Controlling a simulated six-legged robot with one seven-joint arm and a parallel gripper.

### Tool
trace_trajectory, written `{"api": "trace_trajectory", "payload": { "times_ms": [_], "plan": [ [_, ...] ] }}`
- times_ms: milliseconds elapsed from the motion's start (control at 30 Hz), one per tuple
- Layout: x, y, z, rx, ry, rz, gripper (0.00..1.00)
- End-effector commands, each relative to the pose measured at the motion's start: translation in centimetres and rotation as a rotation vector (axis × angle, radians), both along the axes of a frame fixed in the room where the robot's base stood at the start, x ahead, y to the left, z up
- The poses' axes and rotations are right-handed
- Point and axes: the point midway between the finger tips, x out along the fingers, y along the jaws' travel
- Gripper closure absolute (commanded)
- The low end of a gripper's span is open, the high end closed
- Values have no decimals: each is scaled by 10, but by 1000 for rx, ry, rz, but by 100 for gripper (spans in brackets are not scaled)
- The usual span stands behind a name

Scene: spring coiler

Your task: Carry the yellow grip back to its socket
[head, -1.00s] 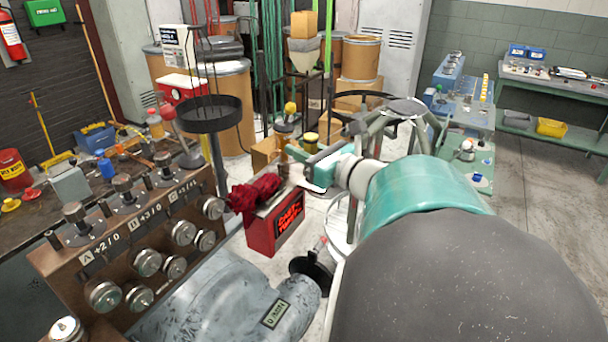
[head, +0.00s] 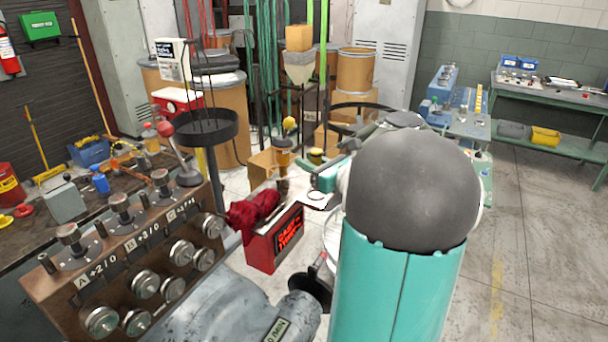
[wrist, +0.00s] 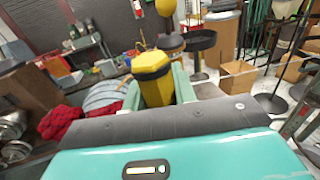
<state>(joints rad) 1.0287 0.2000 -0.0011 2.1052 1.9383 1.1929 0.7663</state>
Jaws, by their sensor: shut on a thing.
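The yellow grip (wrist: 152,82), with a black band near its top, stands between my gripper's two pale green fingers in the wrist view. My gripper (wrist: 157,90) is shut on it. In the head view the grip (head: 316,156) is small, above my teal gripper (head: 324,174), and my arm partly hides the gripper. A yellow ball (head: 289,123) tops a post just left of the grip; it also shows at the top of the wrist view (wrist: 165,7). I cannot pick out the socket for certain.
A red box (head: 275,240) with a dark red cloth (head: 252,208) on it stands left of my gripper. A brown panel with knobs (head: 135,265) is at front left. A black round tray (head: 205,127) stands on a post. Open floor (head: 535,220) lies at right.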

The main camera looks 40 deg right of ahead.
Motion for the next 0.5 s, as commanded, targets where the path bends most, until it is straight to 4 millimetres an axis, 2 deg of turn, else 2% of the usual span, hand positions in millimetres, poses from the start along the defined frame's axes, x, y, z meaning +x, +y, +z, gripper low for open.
{"api": "trace_trajectory", "payload": {
  "times_ms": [33,300,500],
  "plan": [
    [4,-5,-8,3,0,-1,100],
    [15,-16,-25,2,-1,-1,100],
    [15,-16,-53,1,0,0,100]
  ]
}}
